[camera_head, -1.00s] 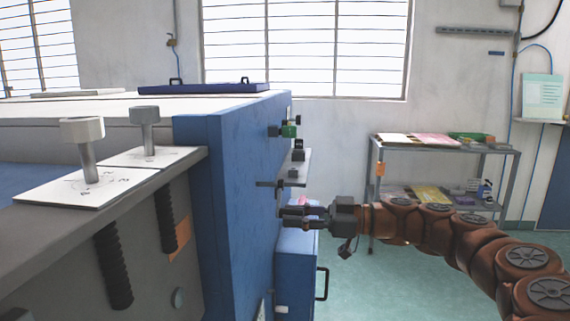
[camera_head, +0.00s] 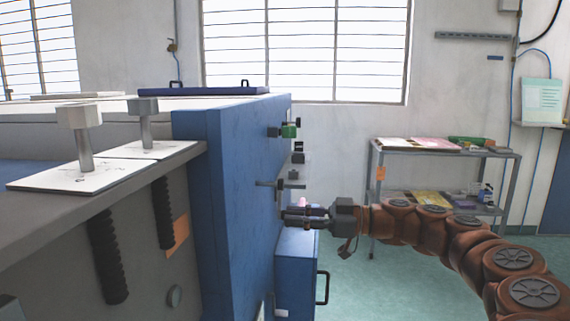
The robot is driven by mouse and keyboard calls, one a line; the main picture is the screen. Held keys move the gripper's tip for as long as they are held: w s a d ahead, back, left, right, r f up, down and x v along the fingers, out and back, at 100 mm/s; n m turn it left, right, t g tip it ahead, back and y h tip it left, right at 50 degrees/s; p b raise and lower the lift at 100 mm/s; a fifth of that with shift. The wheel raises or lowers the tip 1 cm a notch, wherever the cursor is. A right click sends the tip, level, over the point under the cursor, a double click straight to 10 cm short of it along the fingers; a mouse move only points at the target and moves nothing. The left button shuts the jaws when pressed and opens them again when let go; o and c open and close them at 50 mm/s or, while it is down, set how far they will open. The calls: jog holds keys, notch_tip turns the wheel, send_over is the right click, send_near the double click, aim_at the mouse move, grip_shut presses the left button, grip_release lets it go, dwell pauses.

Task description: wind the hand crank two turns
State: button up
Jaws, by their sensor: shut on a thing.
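The hand crank (camera_head: 280,184) is a small dark metal part on the right-hand end face of the blue machine (camera_head: 245,200). My gripper (camera_head: 292,215) reaches in from the right, just below it and close to the machine's end. Its dark fingers point left and are shut on what looks like the crank's handle. A small pinkish piece (camera_head: 302,203) shows at the upper edge of the fingers. The fingers hide most of the grip, so the crank's exact angle is hard to tell.
A green-and-black knob (camera_head: 289,131) and small dark fittings (camera_head: 298,152) sit above the crank. A blue cabinet (camera_head: 296,270) with a black handle stands below my gripper. A grey shelf rack (camera_head: 445,152) stands behind my arm. Open floor lies between.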

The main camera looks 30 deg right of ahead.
jog(key=shift+w+d+f, duration=0.1)
jog(key=shift+w+f, duration=0.05)
jog(key=shift+w+d+f, duration=0.1)
jog(key=shift+w+d, duration=0.35)
jog(key=shift+w, duration=0.05)
jog(key=shift+w, duration=0.1)
dwell(0.4)
jog(key=shift+w+d+b, duration=0.35)
jog(key=shift+w+d, duration=0.2)
jog(key=shift+w, duration=0.05)
jog(key=shift+d, duration=0.1)
jog(key=shift+w+d+r, duration=0.35)
jog(key=shift+w+d, duration=0.1)
jog(key=shift+w, duration=0.1)
jog(key=shift+w, duration=0.1)
